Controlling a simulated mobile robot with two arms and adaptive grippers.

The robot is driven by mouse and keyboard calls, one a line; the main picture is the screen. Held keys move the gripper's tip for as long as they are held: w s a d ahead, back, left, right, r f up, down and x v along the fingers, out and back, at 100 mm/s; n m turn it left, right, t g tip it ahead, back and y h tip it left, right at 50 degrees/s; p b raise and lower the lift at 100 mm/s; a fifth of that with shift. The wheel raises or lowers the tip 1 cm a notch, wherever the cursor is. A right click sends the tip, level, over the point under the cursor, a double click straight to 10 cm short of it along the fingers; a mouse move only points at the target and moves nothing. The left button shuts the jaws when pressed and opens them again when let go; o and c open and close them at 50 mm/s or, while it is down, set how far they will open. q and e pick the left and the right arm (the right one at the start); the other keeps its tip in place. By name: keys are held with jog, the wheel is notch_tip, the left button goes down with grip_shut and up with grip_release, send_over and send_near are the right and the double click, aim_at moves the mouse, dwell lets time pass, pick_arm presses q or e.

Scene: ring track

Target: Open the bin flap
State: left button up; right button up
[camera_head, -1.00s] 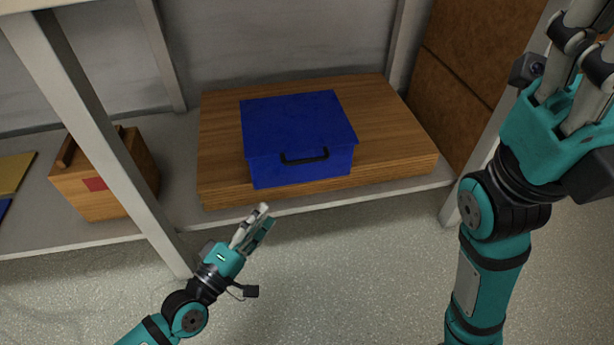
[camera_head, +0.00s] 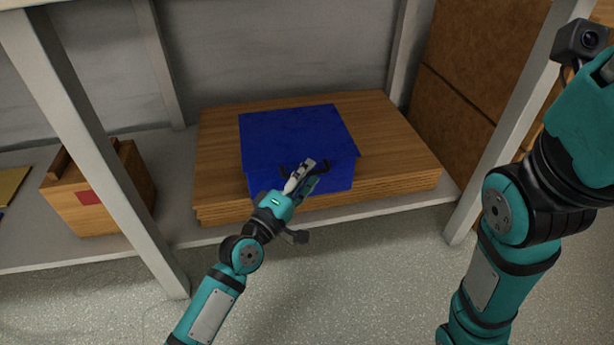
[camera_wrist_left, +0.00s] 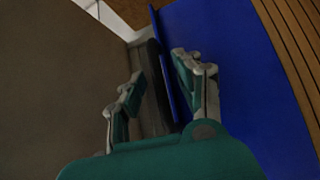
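The blue bin (camera_head: 295,127) sits on a wooden board, its flap closed. A black handle (camera_head: 283,170) is on its front, mostly hidden behind my left gripper (camera_head: 310,168). The left gripper is at the front of the bin. In the left wrist view, its two fingers (camera_wrist_left: 160,85) are apart, with the dark handle (camera_wrist_left: 153,75) showing between them and the blue bin (camera_wrist_left: 240,70) at right. I cannot tell whether either finger touches the handle. My right gripper is raised at the right edge of the head view, its fingers mostly cut off.
The bin stands on a wooden board (camera_head: 400,150) on a grey shelf (camera_head: 180,190). A wooden box with a red patch (camera_head: 130,185) stands at left. Grey posts (camera_head: 90,130) frame the shelf, and brown panels (camera_head: 455,80) close its right side. The floor in front is clear.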

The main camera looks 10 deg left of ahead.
pick_arm(q)
jog(key=shift+w+d, duration=0.15)
jog(key=shift+w, duration=0.15)
jog(key=shift+r, duration=0.1)
grip_shut()
